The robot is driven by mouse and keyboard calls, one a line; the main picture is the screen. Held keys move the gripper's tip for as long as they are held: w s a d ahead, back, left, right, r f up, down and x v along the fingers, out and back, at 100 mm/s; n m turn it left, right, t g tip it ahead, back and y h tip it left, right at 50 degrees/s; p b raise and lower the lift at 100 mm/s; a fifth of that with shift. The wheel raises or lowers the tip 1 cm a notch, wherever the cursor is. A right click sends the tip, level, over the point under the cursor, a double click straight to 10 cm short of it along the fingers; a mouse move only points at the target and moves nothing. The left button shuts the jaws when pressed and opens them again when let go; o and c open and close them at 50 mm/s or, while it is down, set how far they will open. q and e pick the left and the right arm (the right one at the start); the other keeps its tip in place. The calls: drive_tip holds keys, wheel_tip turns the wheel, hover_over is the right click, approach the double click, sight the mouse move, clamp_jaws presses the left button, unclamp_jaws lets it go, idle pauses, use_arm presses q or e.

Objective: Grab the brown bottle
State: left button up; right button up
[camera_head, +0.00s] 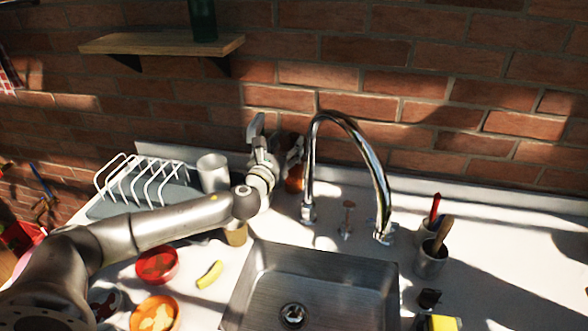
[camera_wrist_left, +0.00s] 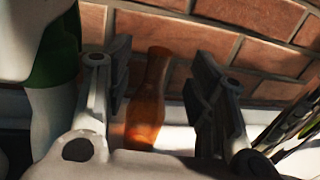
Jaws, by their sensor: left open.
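The brown bottle (camera_wrist_left: 147,105) stands upright against the brick wall in the left wrist view, between the two spread fingers of my left gripper (camera_wrist_left: 162,85). Its lower part is hidden by the gripper body. In the head view, only a reddish-brown part of the bottle (camera_head: 294,181) shows behind my left gripper (camera_head: 277,146), left of the tap. The fingers are apart, with visible space on both sides of the bottle. My right gripper is in neither view.
The curved tap (camera_head: 349,123) stands close right of the gripper, behind the metal sink (camera_head: 258,290). A white cup (camera_head: 213,172) and a dish rack (camera_head: 148,184) stand left. A green and white object (camera_wrist_left: 50,90) is beside the left finger. A wooden shelf (camera_head: 150,44) hangs above.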

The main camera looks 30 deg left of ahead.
sight(292, 139)
use_arm(q)
drive_tip(key=shift+w+a+f+p, duration=0.1)
drive_tip(key=shift+w+p, duration=0.05)
drive_tip(key=shift+w, duration=0.8)
drive_tip(key=shift+w+a+f+p, duration=0.1)
drive_tip(key=shift+w+p, duration=0.05)
drive_tip(key=shift+w, duration=0.75)
clamp_jaws()
drive_tip(key=shift+r, duration=0.1)
